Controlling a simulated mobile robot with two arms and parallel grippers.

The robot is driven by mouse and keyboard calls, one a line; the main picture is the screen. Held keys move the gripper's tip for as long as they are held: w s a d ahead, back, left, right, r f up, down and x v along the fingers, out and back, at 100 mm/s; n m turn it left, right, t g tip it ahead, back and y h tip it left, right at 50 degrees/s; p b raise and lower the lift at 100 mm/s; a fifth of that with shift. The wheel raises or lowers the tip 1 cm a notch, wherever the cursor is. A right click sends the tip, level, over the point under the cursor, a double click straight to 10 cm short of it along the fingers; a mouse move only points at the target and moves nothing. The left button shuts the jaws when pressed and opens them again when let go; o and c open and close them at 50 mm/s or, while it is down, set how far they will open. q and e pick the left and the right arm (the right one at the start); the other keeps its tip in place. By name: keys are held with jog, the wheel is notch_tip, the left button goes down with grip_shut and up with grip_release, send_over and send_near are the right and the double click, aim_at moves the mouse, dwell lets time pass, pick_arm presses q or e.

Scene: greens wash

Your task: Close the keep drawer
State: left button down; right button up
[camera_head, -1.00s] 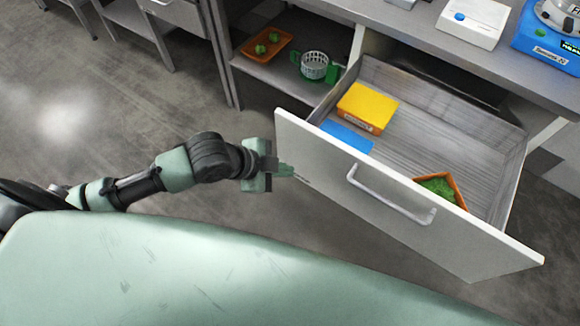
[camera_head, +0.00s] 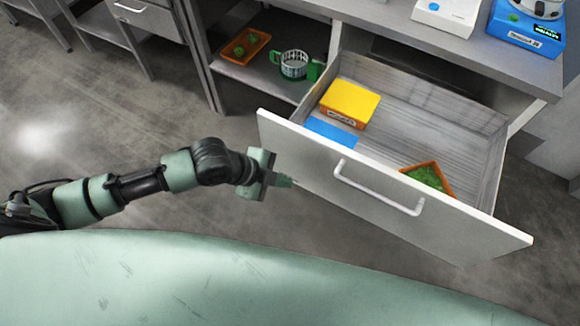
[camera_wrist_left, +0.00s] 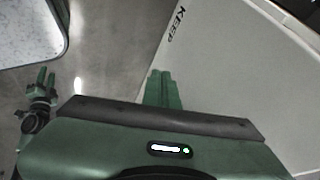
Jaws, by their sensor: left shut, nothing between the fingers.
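The keep drawer stands pulled out, its white front panel (camera_head: 300,160) facing me with a bar handle (camera_head: 378,188). In the left wrist view the panel (camera_wrist_left: 235,75) carries the word KEEP. Inside the drawer are a yellow-topped box (camera_head: 349,103), a blue flat item (camera_head: 331,132) and an orange tray of greens (camera_head: 428,180). My left gripper (camera_head: 287,181) is shut and empty by the left part of the panel; its fingers also show in the wrist view (camera_wrist_left: 162,90). I cannot tell whether they touch the panel. My right gripper (camera_wrist_left: 46,78) appears small in the wrist view.
Left of the drawer, a lower shelf holds an orange tray (camera_head: 246,45) with green pieces and a green-handled basket (camera_head: 294,64). The floor at left is clear.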

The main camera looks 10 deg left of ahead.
aim_at(301, 172)
pick_arm(q)
jog(key=shift+w+d+r, duration=0.1)
jog(key=shift+w+d, duration=0.15)
jog(key=shift+w, duration=0.7)
jog(key=shift+w+d+r, duration=0.1)
jog(key=shift+w+d, duration=0.1)
jog(key=shift+w, duration=0.7)
pick_arm(e)
jog(key=shift+r, duration=0.2)
pick_arm(q)
jog(key=shift+w, duration=0.1)
